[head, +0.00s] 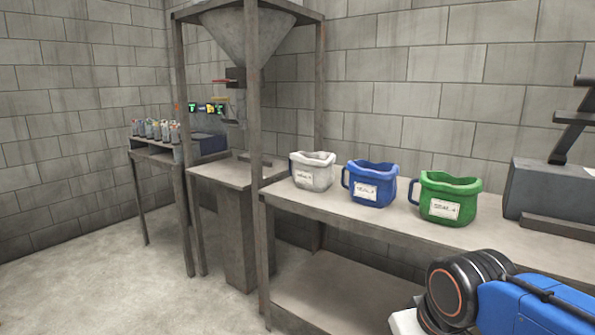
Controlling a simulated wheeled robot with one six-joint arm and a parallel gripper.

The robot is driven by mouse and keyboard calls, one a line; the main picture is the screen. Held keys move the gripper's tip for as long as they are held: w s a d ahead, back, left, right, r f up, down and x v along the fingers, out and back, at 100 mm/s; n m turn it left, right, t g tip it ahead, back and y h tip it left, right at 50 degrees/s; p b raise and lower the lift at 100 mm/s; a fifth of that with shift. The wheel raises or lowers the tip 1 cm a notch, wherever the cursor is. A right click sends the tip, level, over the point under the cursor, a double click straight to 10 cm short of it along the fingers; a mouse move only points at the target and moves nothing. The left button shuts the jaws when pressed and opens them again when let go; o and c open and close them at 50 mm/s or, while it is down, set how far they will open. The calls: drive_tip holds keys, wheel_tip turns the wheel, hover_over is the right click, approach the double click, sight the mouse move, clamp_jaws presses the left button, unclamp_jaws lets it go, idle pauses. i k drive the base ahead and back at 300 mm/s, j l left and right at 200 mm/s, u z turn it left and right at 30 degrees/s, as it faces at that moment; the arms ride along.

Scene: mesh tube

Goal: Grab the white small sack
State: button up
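The white small sack (312,171) stands open-topped on a grey workbench (340,212), at the bench's left end, with a label on its front. A blue sack (370,184) with a label and a side handle stands to its right. A green sack (446,198), also labelled and handled, stands further right. All three are upright and apart from each other. Part of my blue arm with a dark round joint shows at the lower right, in front of the bench. My gripper is not in view.
A hopper (248,35) in a post frame (255,120) stands left of the white sack, one post close by it. A grey machine (555,190) sits on the bench's right. A side table (160,157) with several small containers stands far left. The left floor (100,285) is clear.

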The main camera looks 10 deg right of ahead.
sight(311, 172)
drive_tip(key=i+j, duration=0.2)
drive_tip(key=j, duration=0.15)
drive_tip(key=i+j+z, duration=0.1)
drive_tip(key=j, duration=0.25)
drive_tip(key=i+j, duration=0.2)
drive_tip(key=j, duration=0.15)
drive_tip(key=i+j+z, duration=0.1)
drive_tip(key=j, duration=0.25)
drive_tip(key=i+j, duration=0.25)
drive_tip(key=i+j+z, duration=0.1)
drive_tip(key=j, duration=0.4)
